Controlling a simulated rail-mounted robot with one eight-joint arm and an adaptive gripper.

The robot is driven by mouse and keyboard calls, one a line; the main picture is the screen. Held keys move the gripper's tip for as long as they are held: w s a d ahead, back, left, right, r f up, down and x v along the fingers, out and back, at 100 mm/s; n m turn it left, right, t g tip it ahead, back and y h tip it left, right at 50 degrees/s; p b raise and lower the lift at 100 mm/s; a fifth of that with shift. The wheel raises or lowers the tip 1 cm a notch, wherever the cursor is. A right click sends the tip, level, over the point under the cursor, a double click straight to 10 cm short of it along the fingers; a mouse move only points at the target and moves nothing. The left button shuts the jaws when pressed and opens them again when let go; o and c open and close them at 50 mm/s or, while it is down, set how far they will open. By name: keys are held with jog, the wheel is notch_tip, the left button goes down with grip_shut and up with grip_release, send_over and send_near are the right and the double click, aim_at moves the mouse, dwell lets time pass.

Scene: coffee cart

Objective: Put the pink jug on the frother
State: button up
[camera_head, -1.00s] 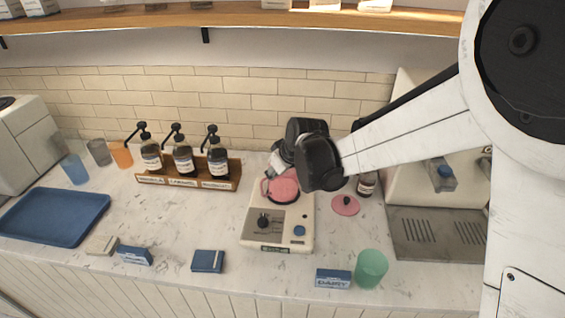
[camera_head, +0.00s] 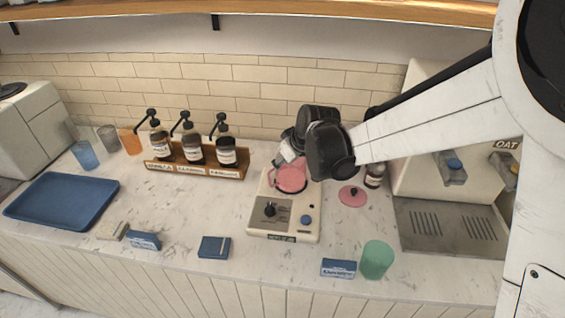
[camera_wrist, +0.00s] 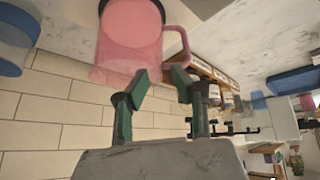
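The pink jug (camera_head: 291,179) stands on the round rear part of the cream frother (camera_head: 303,222), behind its knob and blue button. In the wrist view the jug (camera_wrist: 132,45) is large at the top, with its handle (camera_wrist: 184,42) on the right. My gripper (camera_wrist: 162,77) has its two green-padded fingers apart, close to the handle's lower end. I cannot tell whether a finger touches the handle. In the head view my gripper (camera_head: 290,155) is just behind the jug, partly hidden by my dark wrist.
A pink lid (camera_head: 352,196) lies right of the frother. A syrup rack (camera_head: 200,170) stands to the left, a small bottle (camera_head: 375,176) to the right. A green cup (camera_head: 376,260) and dairy box (camera_head: 338,268) are at the front right. Clear counter lies left of the frother.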

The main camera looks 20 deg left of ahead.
jog(key=v, duration=1.1)
jog(key=s+d+r+m+t+h, duration=0.1)
jog(key=s+d+r+m, duration=0.15)
jog(key=d, duration=0.45)
jog(key=s+d+r+m, duration=0.1)
jog(key=s+d, duration=0.2)
jog(key=d, duration=0.4)
jog(key=s+d+r+m+t+h, duration=0.1)
jog(key=s+d+m, duration=0.1)
jog(key=d, duration=0.4)
jog(key=s+d+f+m+h, duration=0.1)
jog(key=s+d+m, duration=0.2)
jog(key=s+d, duration=0.4)
jog(key=s+d+f+m+t+h, duration=0.1)
jog(key=s+d+m+h, duration=0.1)
jog(key=s+d, duration=0.5)
jog(key=shift+d+f+m+b, duration=0.3)
jog(key=shift+d+m, duration=0.35)
jog(key=shift+d, duration=0.4)
notch_tip(320, 180, down, 7)
jog(key=b, duration=0.7)
